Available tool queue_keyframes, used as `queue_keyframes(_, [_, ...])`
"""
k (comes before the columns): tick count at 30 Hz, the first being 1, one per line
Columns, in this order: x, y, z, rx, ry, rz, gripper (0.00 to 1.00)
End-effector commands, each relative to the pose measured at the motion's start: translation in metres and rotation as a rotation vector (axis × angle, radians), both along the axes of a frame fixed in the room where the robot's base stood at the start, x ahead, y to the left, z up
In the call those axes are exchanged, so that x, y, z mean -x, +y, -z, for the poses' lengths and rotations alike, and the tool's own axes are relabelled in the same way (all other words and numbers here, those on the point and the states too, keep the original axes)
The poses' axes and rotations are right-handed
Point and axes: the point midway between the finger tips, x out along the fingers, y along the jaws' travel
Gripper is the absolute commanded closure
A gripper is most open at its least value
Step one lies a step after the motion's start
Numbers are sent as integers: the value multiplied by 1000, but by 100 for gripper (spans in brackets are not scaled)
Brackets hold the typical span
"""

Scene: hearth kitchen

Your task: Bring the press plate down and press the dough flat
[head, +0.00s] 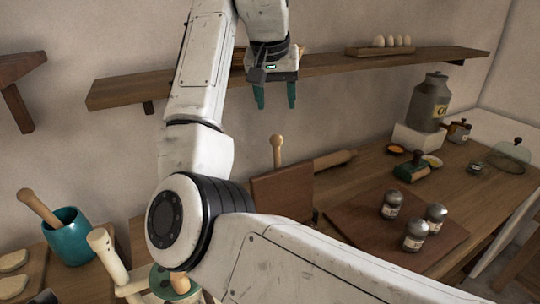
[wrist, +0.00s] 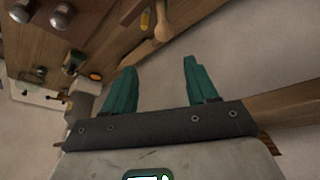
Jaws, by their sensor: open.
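My gripper (head: 275,98) hangs high in front of the wall shelf, fingers pointing down, open and empty. Its two teal fingers also stand apart in the wrist view (wrist: 161,78). A brown wooden plate (head: 283,190) with a pale knobbed handle (head: 278,150) stands raised on the counter below my gripper; it looks like the press plate. My arm hides its lower left part and whatever lies by its foot. No dough shows under it. Pale flat rounds (head: 13,260), perhaps dough, lie on a board at the far left.
A teal mortar with pestle (head: 66,238) stands left. A rolling pin (head: 335,159) lies behind the plate. Several shakers (head: 414,236) stand on a board (head: 362,226) at right. The wall shelf (head: 345,66) carries eggs (head: 398,41). A grey can (head: 429,103) stands far right.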

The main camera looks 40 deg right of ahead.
Motion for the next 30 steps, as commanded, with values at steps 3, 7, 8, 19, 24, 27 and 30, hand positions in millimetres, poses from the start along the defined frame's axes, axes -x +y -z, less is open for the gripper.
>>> queue_keyframes(3, [0, 0, 21, -1, 1, -1, 43])
queue_keyframes(7, [0, 0, 36, 0, 0, 0, 43])
queue_keyframes(8, [0, 0, 38, 0, 0, 0, 43])
queue_keyframes(19, [-2, -2, 67, -1, 2, 0, 43])
queue_keyframes(24, [-6, -11, 89, -1, 4, 0, 43])
queue_keyframes(27, [-10, -17, 107, -1, 3, -1, 43])
queue_keyframes(30, [-14, -23, 123, 0, 4, -2, 43])
